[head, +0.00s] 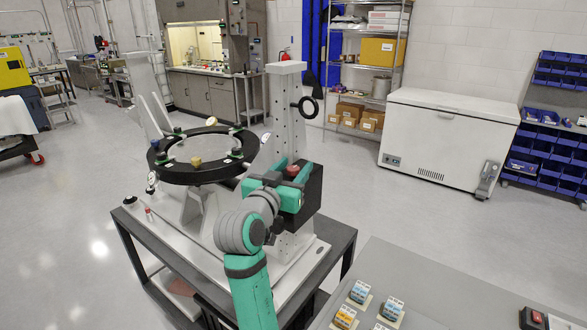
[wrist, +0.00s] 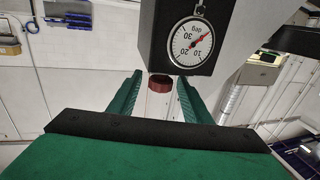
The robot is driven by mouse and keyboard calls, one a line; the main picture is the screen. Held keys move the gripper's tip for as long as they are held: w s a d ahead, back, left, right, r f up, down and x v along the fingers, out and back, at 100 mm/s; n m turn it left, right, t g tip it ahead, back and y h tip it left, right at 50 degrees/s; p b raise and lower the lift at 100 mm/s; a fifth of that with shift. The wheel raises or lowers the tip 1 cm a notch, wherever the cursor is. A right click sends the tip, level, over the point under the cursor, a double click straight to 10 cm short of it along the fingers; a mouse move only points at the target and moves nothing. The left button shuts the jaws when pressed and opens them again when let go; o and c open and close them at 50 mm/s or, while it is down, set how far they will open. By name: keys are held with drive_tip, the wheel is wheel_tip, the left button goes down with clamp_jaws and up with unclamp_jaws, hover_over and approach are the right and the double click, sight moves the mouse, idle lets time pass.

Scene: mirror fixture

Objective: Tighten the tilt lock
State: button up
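The mirror fixture has a black ring (head: 203,155) held between pale uprights. A black box (head: 312,193) sits on the near right upright (head: 287,110). In the wrist view the box (wrist: 150,42) carries a round dial (wrist: 191,42) marked in degrees, with a red needle. A dark red knob (wrist: 160,83), which looks like the tilt lock, sticks out under the box. My gripper (wrist: 158,92) is open, with its green fingers on either side of the knob. Gaps show between knob and both fingers. In the head view my gripper (head: 280,186) is at the box.
The fixture stands on a dark-framed cart (head: 340,258). A black handwheel (head: 305,107) juts from the upright above my gripper. A grey table (head: 415,278) with small labelled boxes (head: 393,307) is at the front right. Open floor lies beyond, before a white chest freezer (head: 445,138).

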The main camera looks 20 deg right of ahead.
drive_tip(key=v, duration=1)
drive_tip(key=shift+s+a, duration=0.3)
drive_tip(key=s+a+f+n+t+y, duration=0.1)
drive_tip(key=a+f+n+y, duration=0.1)
drive_tip(key=f, duration=0.7)
drive_tip(key=s+a+f+n+t+y, duration=0.1)
drive_tip(key=a+f+n+y, duration=0.15)
drive_tip(key=f, duration=0.75)
drive_tip(key=s+a+f+n+y, duration=0.2)
drive_tip(key=s+f, duration=0.3)
drive_tip(key=f, duration=0.2)
drive_tip(key=s+a+f+n+y, duration=0.1)
drive_tip(key=s+a+f, duration=0.2)
drive_tip(key=s+f, duration=0.3)
drive_tip(key=s+a+f+y, duration=0.3)
drive_tip(key=s+f, duration=0.6)
drive_tip(key=s, duration=0.5)
drive_tip(key=s+r, duration=0.1)
drive_tip(key=s, duration=1.6)
drive_tip(key=shift+r+g, duration=0.4)
